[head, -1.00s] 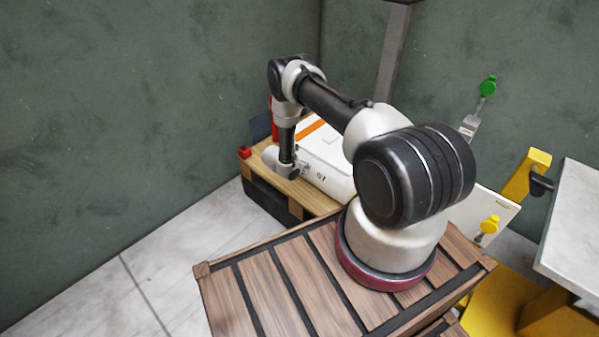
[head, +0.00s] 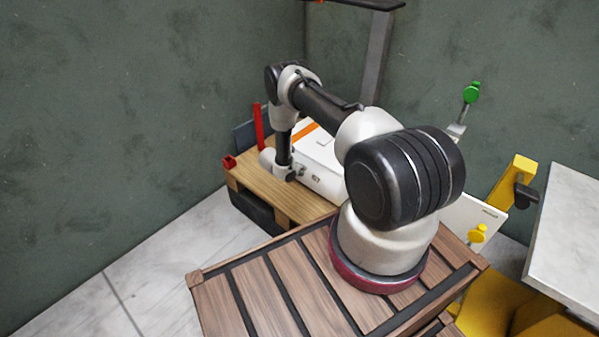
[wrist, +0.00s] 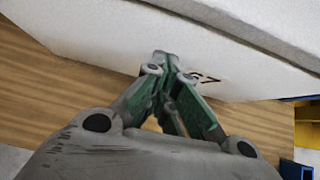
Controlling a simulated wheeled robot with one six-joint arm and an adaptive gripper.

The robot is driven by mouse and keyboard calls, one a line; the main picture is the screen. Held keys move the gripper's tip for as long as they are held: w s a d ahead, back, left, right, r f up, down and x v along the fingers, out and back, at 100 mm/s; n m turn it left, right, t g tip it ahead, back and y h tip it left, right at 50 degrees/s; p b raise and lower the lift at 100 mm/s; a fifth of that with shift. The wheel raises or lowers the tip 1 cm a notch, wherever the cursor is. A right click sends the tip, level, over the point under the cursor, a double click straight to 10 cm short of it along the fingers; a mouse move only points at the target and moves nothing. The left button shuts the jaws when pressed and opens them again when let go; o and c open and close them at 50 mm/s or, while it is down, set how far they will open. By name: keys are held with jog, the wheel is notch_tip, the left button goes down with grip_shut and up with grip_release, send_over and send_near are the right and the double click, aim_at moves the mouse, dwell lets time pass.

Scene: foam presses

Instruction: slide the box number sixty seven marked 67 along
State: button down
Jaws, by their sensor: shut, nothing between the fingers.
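The white box (head: 318,178) with an orange stripe stands on a wooden bench top (head: 258,188), partly hidden behind my arm. In the wrist view, the white side of the box (wrist: 90,50) fills the upper part, under a grey lid edge. Dark digits are on that side; a 7 is clear and the one before it is partly covered by a finger. My gripper (wrist: 163,62) is shut and empty, its green and grey fingertips together right at the box's side, just left of the digits. Whether they touch it I cannot tell. My gripper is small in the head view (head: 297,172).
A red post (head: 258,127) and a small red block (head: 229,162) are at the bench's left end. A grey post (head: 377,62) rises behind the box. A yellow frame (head: 515,180) and a pale table (head: 570,240) stand at right. Bare floor lies front left.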

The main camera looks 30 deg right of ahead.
jog(key=w+d, duration=0.1)
jog(key=d, duration=0.4)
jog(key=w+d, duration=0.2)
jog(key=d, duration=0.2)
jog(key=w+d, duration=0.2)
jog(key=d, duration=0.3)
jog(key=shift+w+d, duration=0.15)
jog(key=shift+d, duration=0.15)
